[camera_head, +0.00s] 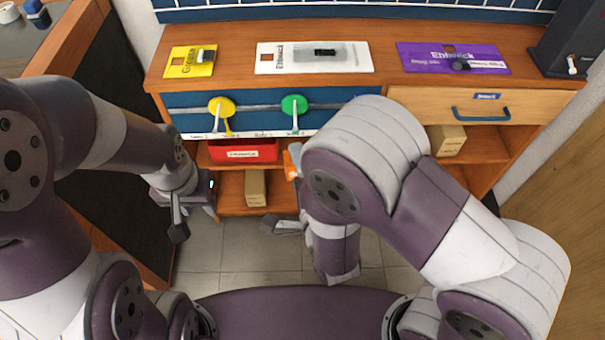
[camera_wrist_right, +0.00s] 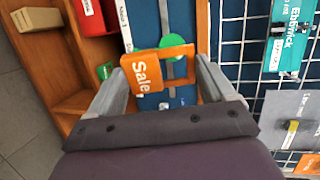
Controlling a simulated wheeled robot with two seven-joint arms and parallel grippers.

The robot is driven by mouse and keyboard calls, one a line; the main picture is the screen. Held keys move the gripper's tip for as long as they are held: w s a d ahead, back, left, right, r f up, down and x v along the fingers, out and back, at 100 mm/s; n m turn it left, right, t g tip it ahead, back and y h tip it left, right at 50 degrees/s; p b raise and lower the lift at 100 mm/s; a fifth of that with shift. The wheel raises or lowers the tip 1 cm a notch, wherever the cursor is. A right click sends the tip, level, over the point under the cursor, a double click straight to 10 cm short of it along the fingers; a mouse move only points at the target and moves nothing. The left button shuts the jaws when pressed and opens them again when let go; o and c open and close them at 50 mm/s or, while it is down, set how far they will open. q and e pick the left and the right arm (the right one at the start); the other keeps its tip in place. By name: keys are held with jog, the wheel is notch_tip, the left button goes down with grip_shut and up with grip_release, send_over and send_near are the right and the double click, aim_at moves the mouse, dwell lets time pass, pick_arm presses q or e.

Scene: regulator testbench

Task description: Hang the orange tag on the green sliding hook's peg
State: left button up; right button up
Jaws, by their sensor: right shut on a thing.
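The orange tag (camera_wrist_right: 143,72), marked "Sale", is held between the fingertips of my right gripper (camera_wrist_right: 161,66). The green sliding hook (camera_head: 294,104) is on the grey rail of the blue panel, with a pale peg pointing out toward me. In the right wrist view its green disc (camera_wrist_right: 173,45) lies beyond the tag, partly covered by it. I cannot tell the gap between tag and peg. My left gripper (camera_head: 197,216) is empty, fingers apart, low at left.
A yellow hook (camera_head: 221,106) sits on the same rail, left of the green one. Below are a red bin (camera_head: 243,150) and a cardboard box (camera_head: 255,188) on shelves. A drawer (camera_head: 482,106) is at right. Packages lie on the bench top.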

jog(key=w+f+b, duration=0.1)
jog(key=w, duration=0.8)
jog(key=shift+w+f, duration=0.25)
jog(key=shift+w, duration=0.05)
dwell(0.3)
dwell(0.4)
jog(key=o, duration=0.9)
jog(key=shift+c, duration=0.2)
jog(key=shift+s+r, duration=0.1)
